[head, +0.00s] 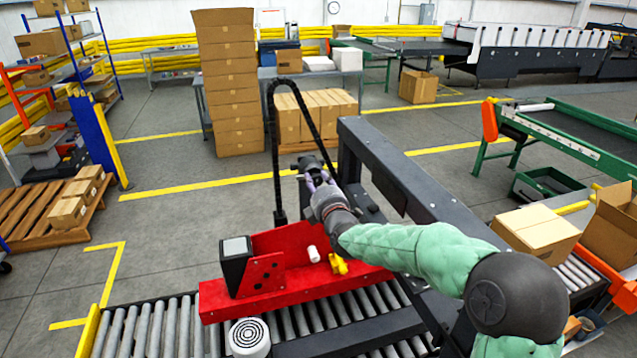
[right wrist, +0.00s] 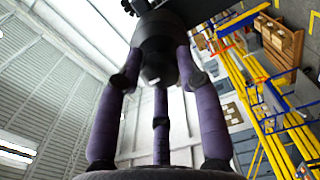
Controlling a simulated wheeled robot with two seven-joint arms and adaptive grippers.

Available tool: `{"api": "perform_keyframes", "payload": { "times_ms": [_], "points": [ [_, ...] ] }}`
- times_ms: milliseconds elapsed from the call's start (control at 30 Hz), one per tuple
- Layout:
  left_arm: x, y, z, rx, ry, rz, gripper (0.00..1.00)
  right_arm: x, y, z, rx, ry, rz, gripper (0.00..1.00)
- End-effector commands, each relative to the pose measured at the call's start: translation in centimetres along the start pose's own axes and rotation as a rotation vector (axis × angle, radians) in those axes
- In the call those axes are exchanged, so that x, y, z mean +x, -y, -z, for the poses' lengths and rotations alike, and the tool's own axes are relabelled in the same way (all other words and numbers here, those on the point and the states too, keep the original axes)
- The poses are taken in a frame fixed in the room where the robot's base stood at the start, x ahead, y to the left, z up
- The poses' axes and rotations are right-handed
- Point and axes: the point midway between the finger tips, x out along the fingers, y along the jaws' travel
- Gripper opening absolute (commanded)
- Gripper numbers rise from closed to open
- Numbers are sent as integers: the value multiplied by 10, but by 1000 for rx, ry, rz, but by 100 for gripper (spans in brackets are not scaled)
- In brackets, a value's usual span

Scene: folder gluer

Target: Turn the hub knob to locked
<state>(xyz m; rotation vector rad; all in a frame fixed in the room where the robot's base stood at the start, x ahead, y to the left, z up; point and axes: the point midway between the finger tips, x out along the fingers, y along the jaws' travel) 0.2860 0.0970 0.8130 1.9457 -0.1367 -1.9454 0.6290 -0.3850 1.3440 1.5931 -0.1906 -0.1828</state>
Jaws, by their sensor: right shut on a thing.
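The hub knob (right wrist: 158,35) is a dark, round part at the top middle of the right wrist view. My right gripper (right wrist: 157,72) has its purple fingers closed around the knob's near end. In the head view my right gripper (head: 316,178) reaches up to a dark part (head: 307,161) beside the black post, above the red machine block. The gripper and arm hide much of the knob there, and no lock marking can be read. My left gripper is not in view.
The red block (head: 297,258) sits over the roller conveyor (head: 150,328), with a black curved hose (head: 277,165) at its back. A dark beam (head: 415,180) runs close to my right arm. Stacked cartons (head: 228,85) stand behind.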

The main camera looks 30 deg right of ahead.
Motion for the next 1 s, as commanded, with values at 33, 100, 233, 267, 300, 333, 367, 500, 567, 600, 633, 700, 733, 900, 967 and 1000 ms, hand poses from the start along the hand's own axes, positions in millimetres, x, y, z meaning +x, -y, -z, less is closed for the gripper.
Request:
{"api": "perform_keyframes", "payload": {
  "times_ms": [33, 100, 233, 267, 300, 333, 367, 500, 567, 600, 633, 700, 733, 900, 967, 1000],
  "points": [
    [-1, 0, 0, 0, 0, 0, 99, 1, -7, 2, -16, -3, -14, 4],
    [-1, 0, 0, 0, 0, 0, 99, 0, -7, 2, -30, -3, -14, 4],
    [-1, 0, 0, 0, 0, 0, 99, 0, -6, 2, -45, -4, -13, 4],
    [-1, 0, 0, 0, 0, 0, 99, 0, -6, 2, -46, -4, -13, 4],
    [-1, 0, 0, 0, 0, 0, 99, 0, -6, 2, -48, -4, -13, 4],
    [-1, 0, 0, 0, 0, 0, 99, 0, -6, 2, -49, -4, -12, 4],
    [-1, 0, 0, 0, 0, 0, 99, 0, -6, 2, -49, -4, -12, 4],
    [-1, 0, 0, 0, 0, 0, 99, 0, -5, 2, -49, -5, -11, 4],
    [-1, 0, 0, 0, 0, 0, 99, 0, -5, 2, -48, -5, -11, 3],
    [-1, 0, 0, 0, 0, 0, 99, 0, -5, 2, -48, -5, -11, 3],
    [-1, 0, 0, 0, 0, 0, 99, 0, -5, 2, -48, -5, -10, 39],
    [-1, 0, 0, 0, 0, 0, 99, 0, -4, 2, -47, -5, -9, 59],
    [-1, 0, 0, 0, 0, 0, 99, 0, -4, 2, -47, -4, -8, 60],
    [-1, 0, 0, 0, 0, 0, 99, 0, -2, 1, -45, -3, -4, 60],
    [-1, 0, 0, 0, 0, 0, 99, 0, -1, 1, -45, -2, -3, 60],
    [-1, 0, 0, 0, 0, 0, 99, 0, -1, 1, -45, -2, -2, 60]
  ]
}}
